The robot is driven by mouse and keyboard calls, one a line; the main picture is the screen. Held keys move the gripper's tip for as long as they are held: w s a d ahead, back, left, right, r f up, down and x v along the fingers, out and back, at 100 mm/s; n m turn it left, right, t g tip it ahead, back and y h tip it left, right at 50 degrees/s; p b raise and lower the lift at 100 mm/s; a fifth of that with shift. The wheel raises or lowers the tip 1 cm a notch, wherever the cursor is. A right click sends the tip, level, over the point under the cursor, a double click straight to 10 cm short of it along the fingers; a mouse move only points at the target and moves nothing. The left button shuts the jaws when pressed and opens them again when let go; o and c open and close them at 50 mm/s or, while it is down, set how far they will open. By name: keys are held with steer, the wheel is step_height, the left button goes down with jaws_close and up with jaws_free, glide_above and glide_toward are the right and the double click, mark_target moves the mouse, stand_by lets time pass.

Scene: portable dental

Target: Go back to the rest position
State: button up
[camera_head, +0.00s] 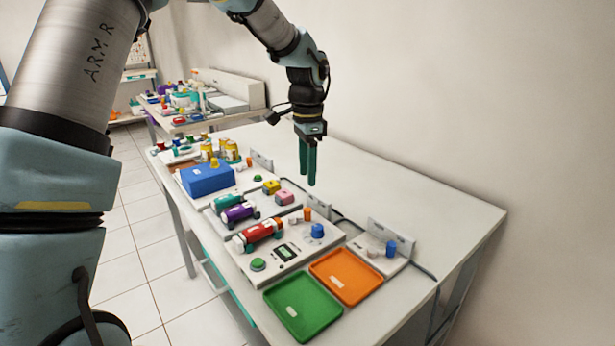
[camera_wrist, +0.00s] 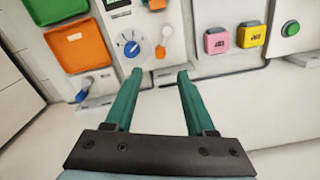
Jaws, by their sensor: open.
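My gripper (camera_head: 308,184) hangs above the back part of the white table (camera_head: 440,200), with its green fingers pointing down. In the wrist view my gripper (camera_wrist: 157,73) has its two fingers apart and nothing between them. Beyond the fingertips there is a panel with a blue knob (camera_wrist: 131,48). The same blue knob (camera_head: 317,231) shows in the head view, in front of and below my gripper. My gripper appears clear of the objects on the table.
A green tray (camera_head: 303,306) and an orange tray (camera_head: 346,276) lie at the table's near end. A red tool (camera_head: 258,235), a purple tool (camera_head: 238,213) and a blue box (camera_head: 206,179) stand along the front side. The table's right rear is bare. A second cluttered table (camera_head: 235,104) stands behind.

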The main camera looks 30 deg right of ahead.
stand_by(0.3)
steer(key=w+a+n, duration=0.2)
steer(key=a+n, duration=0.6)
steer(key=a, duration=1.1)
steer(key=s+a+n, duration=0.4)
steer(key=a+n, duration=0.1)
steer(key=a, duration=0.4)
steer(key=s+a+f+n+t, duration=0.1)
steer(key=s+a+n, duration=0.3)
steer(key=a, duration=0.5)
steer(key=shift+s+a+f+n+t, duration=0.3)
steer(key=shift+a+n, duration=0.1)
steer(key=shift+n, duration=0.3)
steer(key=shift+w, duration=0.1)
